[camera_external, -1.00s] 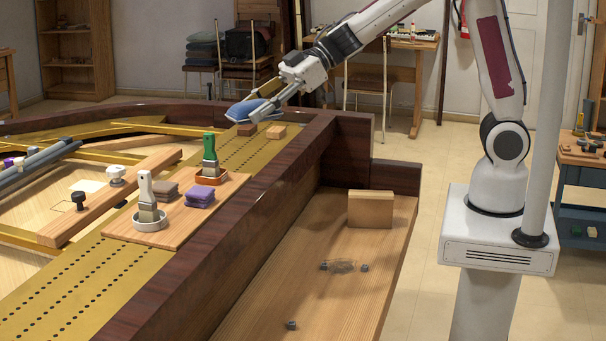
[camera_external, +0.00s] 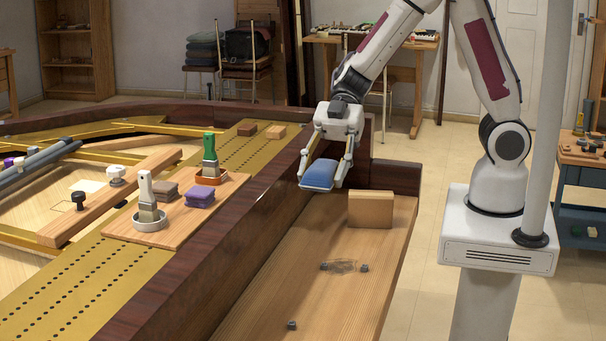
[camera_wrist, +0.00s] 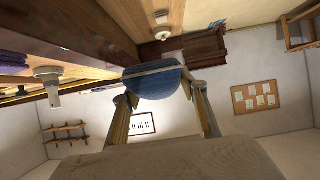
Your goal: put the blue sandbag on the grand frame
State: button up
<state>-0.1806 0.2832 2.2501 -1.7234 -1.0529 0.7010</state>
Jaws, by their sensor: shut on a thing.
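The blue sandbag (camera_external: 319,175) is a small soft pad held between the fingers of my gripper (camera_external: 325,172). My gripper is shut on it and points down. In the external view it hangs in front of the dark wooden rim, above the far end of the wooden keybed. In the wrist view the blue sandbag (camera_wrist: 152,80) sits between the two fingertips (camera_wrist: 158,92). The grand frame (camera_external: 72,288) is the gold plate with rows of dark holes, to the left of the dark rim (camera_external: 205,243). My gripper is to the right of the frame.
Two small blocks (camera_external: 276,132) lie on the frame's far end. A wooden block (camera_external: 369,210) stands on the keybed (camera_external: 310,290).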

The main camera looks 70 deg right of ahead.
send_over(320, 311)
notch_tip(320, 311, down, 21)
dwell(0.6)
jog(key=shift+f, duration=0.1)
jog(key=shift+f, duration=2.85)
jog(key=shift+f, duration=2.1)
jog(key=shift+f, duration=0.1)
jog(key=o, duration=1.4)
jog(key=shift+d, duration=0.1)
